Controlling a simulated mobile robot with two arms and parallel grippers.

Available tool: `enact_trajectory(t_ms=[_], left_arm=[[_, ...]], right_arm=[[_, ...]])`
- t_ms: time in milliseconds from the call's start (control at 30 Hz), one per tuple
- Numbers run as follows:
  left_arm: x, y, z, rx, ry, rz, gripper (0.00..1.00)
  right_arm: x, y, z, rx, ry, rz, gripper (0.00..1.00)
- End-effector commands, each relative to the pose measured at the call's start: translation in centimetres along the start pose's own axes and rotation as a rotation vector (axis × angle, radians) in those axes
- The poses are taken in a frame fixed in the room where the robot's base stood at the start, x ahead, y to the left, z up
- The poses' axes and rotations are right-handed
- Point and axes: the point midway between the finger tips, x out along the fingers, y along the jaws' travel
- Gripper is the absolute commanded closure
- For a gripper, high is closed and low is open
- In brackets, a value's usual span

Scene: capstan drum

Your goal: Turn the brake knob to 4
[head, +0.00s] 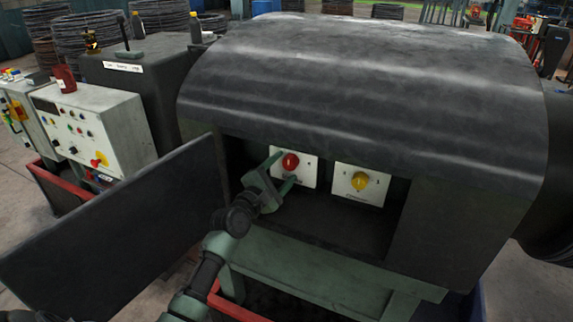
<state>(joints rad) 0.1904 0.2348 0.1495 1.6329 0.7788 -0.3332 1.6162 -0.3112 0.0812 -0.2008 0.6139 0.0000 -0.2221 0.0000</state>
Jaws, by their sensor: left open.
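Two knobs on white plates sit in the open recess of the dark machine housing. The red knob (290,161) is on the left plate and the yellow knob (360,181) is on the right plate. The plate markings are too small to read, so I cannot tell which is the brake knob or what each points to. My left gripper (286,169) is open at the red knob, one finger at its upper left and the other below it. I cannot tell whether the fingers touch it.
A dark door panel (120,225) stands swung open left of the recess, close to my left arm. The curved housing cover (360,75) overhangs the knobs. A control box (95,125) with buttons stands at the left. The space before the yellow knob is clear.

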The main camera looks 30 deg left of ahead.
Motion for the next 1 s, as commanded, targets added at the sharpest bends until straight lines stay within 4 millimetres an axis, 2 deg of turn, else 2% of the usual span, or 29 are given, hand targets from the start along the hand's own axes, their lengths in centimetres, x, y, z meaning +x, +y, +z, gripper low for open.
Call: enact_trajectory(t_ms=[200, 467, 700, 1000], left_arm=[[1.7, 0.0, 0.0, 0.001, 0.000, 0.000, 0.38], [1.9, -0.1, 0.0, 0.001, 0.000, 0.000, 0.38], [1.8, -0.1, 0.0, 0.001, 0.000, -0.001, 1.00], [1.8, 0.0, 0.0, 0.040, 0.002, -0.005, 1.00]], right_arm=[[-0.2, -0.3, -1.5, 0.002, 0.020, -0.004, 0.79], [-0.2, -0.2, -1.9, 0.002, 0.028, -0.003, 0.79], [-0.2, -0.1, -1.7, 0.001, 0.024, -0.001, 0.79], [-0.5, 0.3, -1.3, 0.001, 0.019, 0.003, 0.79]])
